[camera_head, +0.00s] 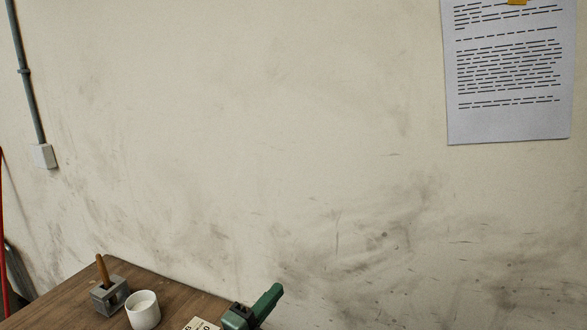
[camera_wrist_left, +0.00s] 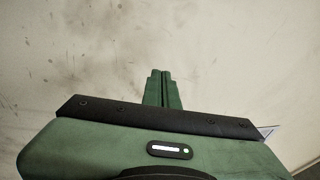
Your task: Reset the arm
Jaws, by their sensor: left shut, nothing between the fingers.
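My left gripper (camera_head: 275,291) shows at the bottom of the head view, its green fingers pointing up and to the right in front of the wall. In the left wrist view its two green fingers (camera_wrist_left: 160,76) lie side by side, shut, with nothing between them. Beyond the fingers only the bare, smudged wall shows. The rest of my left arm is out of the head view. My right gripper is in neither view.
A brown wooden table (camera_head: 172,291) fills the lower left. On it stand a grey metal block (camera_head: 107,299) with a wooden handle and a white cup (camera_head: 143,312). A pale marked piece (camera_head: 199,324) is cut off below. A printed sheet (camera_head: 508,75) hangs on the wall (camera_head: 260,130).

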